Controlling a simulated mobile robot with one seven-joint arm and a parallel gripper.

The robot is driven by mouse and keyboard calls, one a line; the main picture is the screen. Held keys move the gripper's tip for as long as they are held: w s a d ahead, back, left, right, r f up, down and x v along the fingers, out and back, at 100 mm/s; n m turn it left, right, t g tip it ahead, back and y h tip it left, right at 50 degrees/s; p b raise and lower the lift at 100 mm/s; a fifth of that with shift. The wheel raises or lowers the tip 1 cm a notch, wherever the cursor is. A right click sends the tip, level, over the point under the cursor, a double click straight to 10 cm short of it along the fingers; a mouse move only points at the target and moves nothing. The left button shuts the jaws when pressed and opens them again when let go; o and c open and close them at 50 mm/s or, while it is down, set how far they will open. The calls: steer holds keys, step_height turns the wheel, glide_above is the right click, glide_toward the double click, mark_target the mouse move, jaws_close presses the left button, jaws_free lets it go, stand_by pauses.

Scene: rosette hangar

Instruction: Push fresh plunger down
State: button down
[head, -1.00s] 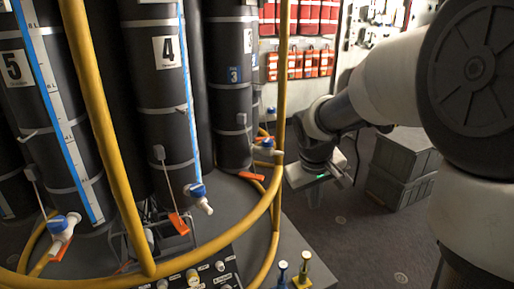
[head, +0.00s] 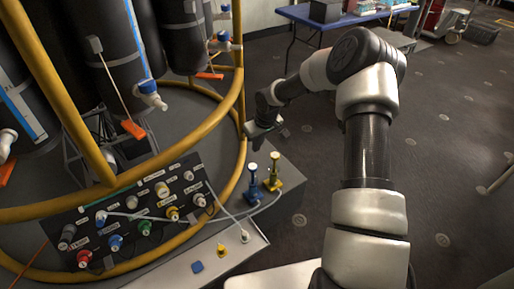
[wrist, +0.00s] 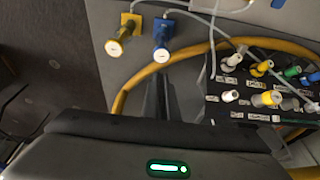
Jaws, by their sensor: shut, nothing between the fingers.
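Two plungers stand upright side by side on a grey ledge: a blue one (head: 252,182) and a yellow one (head: 273,178). Each has a pale round cap on a thin stem. I cannot read which is marked fresh. In the wrist view the blue plunger (wrist: 162,40) and the yellow plunger (wrist: 122,36) show from above, beyond the fingers. My gripper (head: 257,145) is shut and empty, a little behind and above the plungers, apart from both. Its dark fingers (wrist: 159,98) show in the wrist view, with the blue plunger nearly in line.
A yellow pipe rail (head: 239,130) curves close by the gripper, around dark cylinders (head: 115,45). A black panel (head: 140,215) with several coloured knobs lies left of the plungers. A pale hose runs past them. Open floor (head: 450,150) lies to the right.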

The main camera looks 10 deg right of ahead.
steer(key=b, duration=0.2)
glide_above(255, 171)
steer(key=w, duration=0.1)
step_height(255, 171, down, 10)
steer(key=shift+w+r, duration=0.15)
steer(key=shift+r, duration=0.05)
steer(key=shift+f, duration=0.45)
step_height(255, 171, down, 8)
steer(key=b, duration=0.5)
steer(key=shift+a+r, duration=0.1)
steer(key=shift+r, duration=0.15)
steer(key=shift+f, duration=0.15)
steer(key=shift+r, duration=0.4)
steer(key=w+p+v, duration=0.1)
steer(key=p+v, duration=0.3)
steer(key=v, duration=0.9)
steer(key=shift+a+r, duration=0.2)
steer(key=shift+r, duration=0.25)
